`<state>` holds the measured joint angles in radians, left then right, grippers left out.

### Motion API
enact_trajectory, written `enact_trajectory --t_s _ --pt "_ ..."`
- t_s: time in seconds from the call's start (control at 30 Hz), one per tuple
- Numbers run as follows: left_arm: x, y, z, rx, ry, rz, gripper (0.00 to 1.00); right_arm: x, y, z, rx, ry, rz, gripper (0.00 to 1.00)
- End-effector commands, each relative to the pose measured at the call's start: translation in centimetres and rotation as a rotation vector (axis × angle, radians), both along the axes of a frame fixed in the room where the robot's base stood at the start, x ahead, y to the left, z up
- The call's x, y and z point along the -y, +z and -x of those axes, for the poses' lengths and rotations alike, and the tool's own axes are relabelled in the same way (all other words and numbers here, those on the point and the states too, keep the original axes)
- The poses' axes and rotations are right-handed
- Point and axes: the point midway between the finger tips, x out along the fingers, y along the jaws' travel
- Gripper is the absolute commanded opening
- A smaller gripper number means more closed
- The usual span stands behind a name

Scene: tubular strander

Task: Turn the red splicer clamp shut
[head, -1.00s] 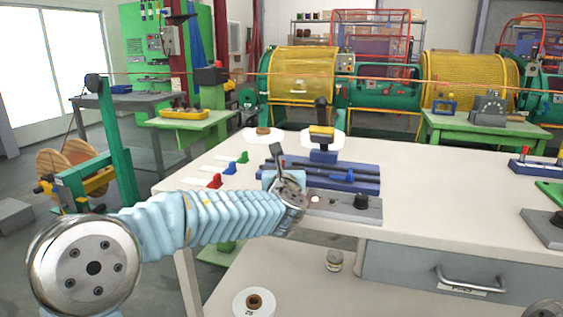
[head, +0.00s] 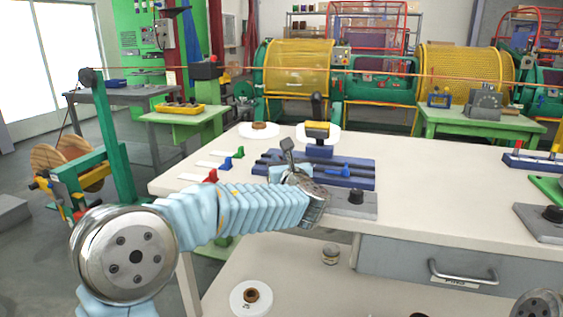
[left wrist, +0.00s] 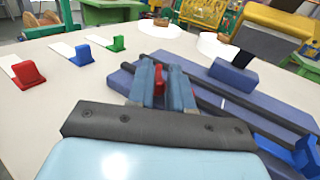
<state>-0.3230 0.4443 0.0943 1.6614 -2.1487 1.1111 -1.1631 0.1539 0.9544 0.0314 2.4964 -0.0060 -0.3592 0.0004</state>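The splicer (head: 365,182) is a blue base with dark rods on the white table. It also shows in the left wrist view (left wrist: 235,108). My left gripper (head: 290,172) reaches over its left front part. In the left wrist view the two blue fingers (left wrist: 163,82) sit close on either side of a small red part, the red splicer clamp (left wrist: 159,75), and it fills the gap between them. The red clamp is hidden behind my gripper in the head view. A blue clamp (head: 346,171) is on the splicer's right part and also shows in the wrist view (left wrist: 306,155). My right gripper is not in view.
Red (head: 212,176), blue (head: 226,164) and green (head: 238,153) blocks with white strips lie left of the splicer. A grey plate with a black knob (head: 356,196) is in front. The table's right middle is clear.

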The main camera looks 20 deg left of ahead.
Motion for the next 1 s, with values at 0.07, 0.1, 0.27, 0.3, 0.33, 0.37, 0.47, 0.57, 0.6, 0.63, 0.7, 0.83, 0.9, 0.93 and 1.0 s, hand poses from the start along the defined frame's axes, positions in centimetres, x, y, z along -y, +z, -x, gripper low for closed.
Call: enact_trajectory --t_s 0.07,0.1,0.27,0.3,0.33,0.37,0.47,0.57,0.6,0.63,0.7,0.83,0.9,0.93,1.0 --pt "0.0 0.0 0.0 -0.001 0.0 0.0 0.33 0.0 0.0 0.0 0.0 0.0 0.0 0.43" --pt "0.0 0.0 0.0 -0.001 0.0 0.0 0.34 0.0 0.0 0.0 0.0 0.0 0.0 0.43" --pt "0.0 -0.1 0.0 -0.002 0.0 0.0 0.34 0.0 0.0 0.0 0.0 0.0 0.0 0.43" --pt "0.0 -0.1 0.0 -0.002 0.0 0.0 0.34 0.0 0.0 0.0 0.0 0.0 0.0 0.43" --pt "0.0 -0.1 0.0 -0.002 0.0 0.0 0.34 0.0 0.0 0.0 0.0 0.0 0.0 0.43" --pt "0.0 0.0 0.0 -0.002 0.0 0.001 0.34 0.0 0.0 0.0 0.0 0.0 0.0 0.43" --pt "0.0 0.8 0.0 0.001 -0.001 0.002 0.34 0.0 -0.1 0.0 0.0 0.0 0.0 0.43" --pt "0.0 2.5 0.0 0.004 0.0 0.003 0.34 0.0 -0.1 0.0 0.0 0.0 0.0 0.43" --pt "0.0 3.4 0.0 0.005 0.0 0.004 0.34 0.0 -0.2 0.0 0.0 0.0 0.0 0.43" --pt "0.2 3.9 0.6 0.004 -0.002 0.003 0.34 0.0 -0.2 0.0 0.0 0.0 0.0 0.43" --pt "0.6 5.4 1.9 0.004 -0.003 0.003 0.34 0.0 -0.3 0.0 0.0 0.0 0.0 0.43" --pt "1.2 8.3 4.2 0.005 -0.002 0.004 0.34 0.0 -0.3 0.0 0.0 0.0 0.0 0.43" --pt "1.6 9.5 5.7 0.003 -0.004 0.003 0.34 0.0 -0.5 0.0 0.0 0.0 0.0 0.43" --pt "1.9 9.7 6.5 0.002 -0.005 0.002 0.34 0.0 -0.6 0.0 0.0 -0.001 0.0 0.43" --pt "2.3 10.4 8.1 0.001 -0.004 0.003 0.34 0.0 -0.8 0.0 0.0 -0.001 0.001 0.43"
